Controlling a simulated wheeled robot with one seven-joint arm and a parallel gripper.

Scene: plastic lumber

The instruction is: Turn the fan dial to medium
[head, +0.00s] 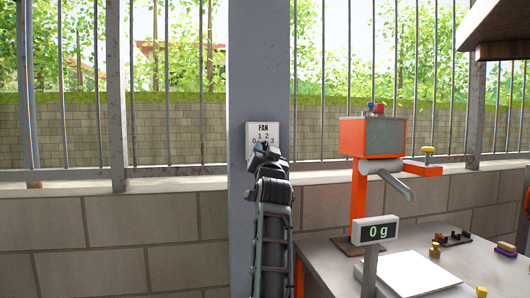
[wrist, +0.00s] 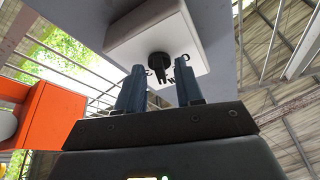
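The fan control box (head: 263,132) is a white box on the grey post, marked FAN with the numbers 0, 1, 2 and 3 partly in view. My gripper (head: 262,147) is raised in front of its lower part and hides the dial in the head view. In the wrist view the dial (wrist: 160,62) is a small black knob on the face of the white box. The two blue-grey fingers of my gripper (wrist: 160,88) stand apart with a gap between them, and the dial shows beyond that gap. I cannot tell which number the dial points to.
A grey post (head: 255,60) carries the box. To the right, an orange machine (head: 372,137) with a spout stands on a table (head: 325,262). A scale display (head: 377,231) reads 0 g beside a white plate (head: 410,272). Small coloured pieces lie at the right.

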